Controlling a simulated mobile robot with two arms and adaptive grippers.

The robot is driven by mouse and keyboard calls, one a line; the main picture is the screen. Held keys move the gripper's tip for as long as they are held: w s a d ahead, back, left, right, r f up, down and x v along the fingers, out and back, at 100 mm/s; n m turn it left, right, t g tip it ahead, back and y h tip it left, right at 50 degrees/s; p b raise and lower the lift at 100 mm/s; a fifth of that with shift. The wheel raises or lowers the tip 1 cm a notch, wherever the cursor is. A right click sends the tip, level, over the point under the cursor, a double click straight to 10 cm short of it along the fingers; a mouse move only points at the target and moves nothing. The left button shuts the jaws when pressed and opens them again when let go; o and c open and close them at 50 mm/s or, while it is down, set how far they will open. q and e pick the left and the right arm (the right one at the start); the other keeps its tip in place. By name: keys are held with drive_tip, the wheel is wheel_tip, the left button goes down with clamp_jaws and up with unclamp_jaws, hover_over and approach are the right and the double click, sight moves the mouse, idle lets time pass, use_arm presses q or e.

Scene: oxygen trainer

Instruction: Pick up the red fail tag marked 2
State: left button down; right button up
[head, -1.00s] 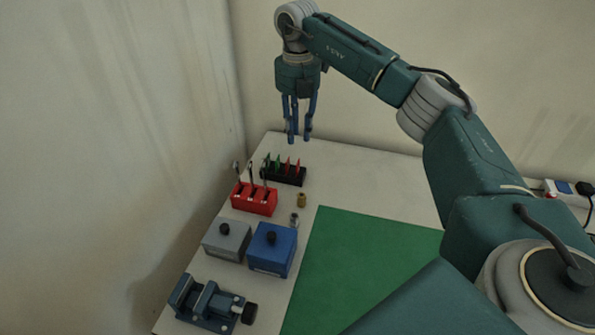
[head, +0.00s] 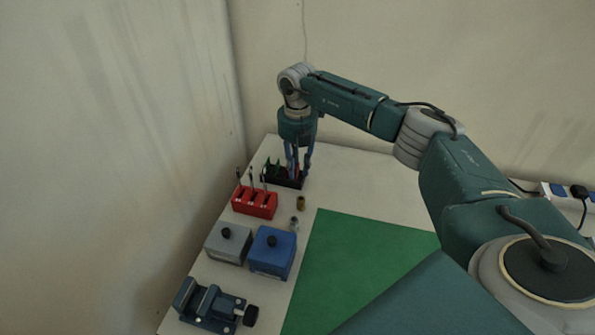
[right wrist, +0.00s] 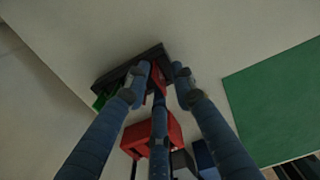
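The black rack (head: 285,183) stands at the far left of the table, with green tags (head: 271,164) at its left end. Its red tags are mostly hidden behind my right gripper (head: 299,177) in the head view. In the right wrist view a red tag (right wrist: 158,79) shows between the blue fingers of the right gripper (right wrist: 162,72), at the black rack (right wrist: 108,81). The fingers stand apart around it; I cannot see them pressing on it. No number can be read on the tag. My left gripper is not in view.
The red block (head: 254,202) with upright tools stands just in front of the rack. A small brass piece (head: 301,203), a grey box (head: 228,243), a blue box (head: 272,253) and a vise (head: 211,306) are nearer. The green mat (head: 350,262) to the right is clear.

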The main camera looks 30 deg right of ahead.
drive_tip(key=shift+c, duration=0.3)
clamp_jaws()
drive_tip(key=shift+r, duration=0.1)
